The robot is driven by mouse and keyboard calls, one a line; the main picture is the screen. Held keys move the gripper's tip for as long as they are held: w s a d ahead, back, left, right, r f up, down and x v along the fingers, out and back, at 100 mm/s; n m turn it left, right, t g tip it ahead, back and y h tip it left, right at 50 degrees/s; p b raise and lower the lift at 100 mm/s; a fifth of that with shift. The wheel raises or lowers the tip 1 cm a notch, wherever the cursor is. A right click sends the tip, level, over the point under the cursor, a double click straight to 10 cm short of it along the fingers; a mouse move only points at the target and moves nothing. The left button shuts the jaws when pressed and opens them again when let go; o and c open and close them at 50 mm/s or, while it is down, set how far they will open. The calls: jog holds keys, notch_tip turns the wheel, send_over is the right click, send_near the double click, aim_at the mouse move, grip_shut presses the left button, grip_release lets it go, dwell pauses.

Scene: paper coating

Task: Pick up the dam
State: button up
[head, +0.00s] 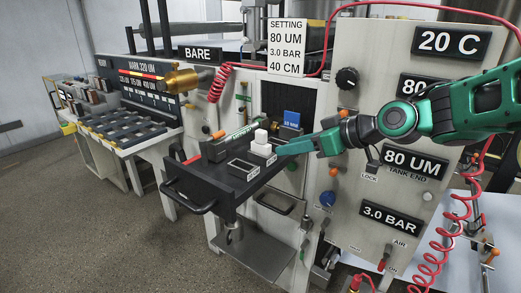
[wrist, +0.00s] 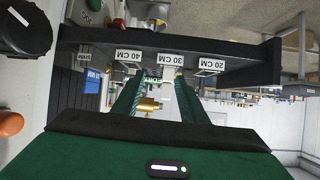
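No part is clearly labelled as the dam, so I cannot tell which piece it is. A white stepped block (head: 262,145) stands on the black pull-out tray (head: 208,180) in the head view. A dark rectangular piece with a pale edge (head: 243,168) lies in front of it. My gripper (head: 284,149) reaches in from the right, just beside the white block. In the wrist view my gripper (wrist: 157,82) has its two green fingers apart, with no held object visible between them. A brass-coloured part (wrist: 148,104) shows beyond the fingers.
A black bar (wrist: 248,64) with distance labels crosses the wrist view near the fingertips. A blue labelled piece (head: 291,118) stands behind the tray. The control panel (head: 345,190) is close below my arm. A brass cylinder (head: 182,80) juts out at left. Open floor lies front left.

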aim_at(265, 139)
jog(key=a, duration=0.1)
jog(key=a+r+y, duration=0.1)
jog(key=a+r+n, duration=0.1)
jog(key=shift+w+a, duration=0.15)
jog(key=shift+w, duration=0.15)
jog(key=x, duration=0.5)
jog(key=shift+a+r, duration=0.1)
jog(key=shift+r, duration=0.05)
jog(key=shift+x, duration=2.75)
jog(key=shift+w+r, duration=0.2)
grip_shut()
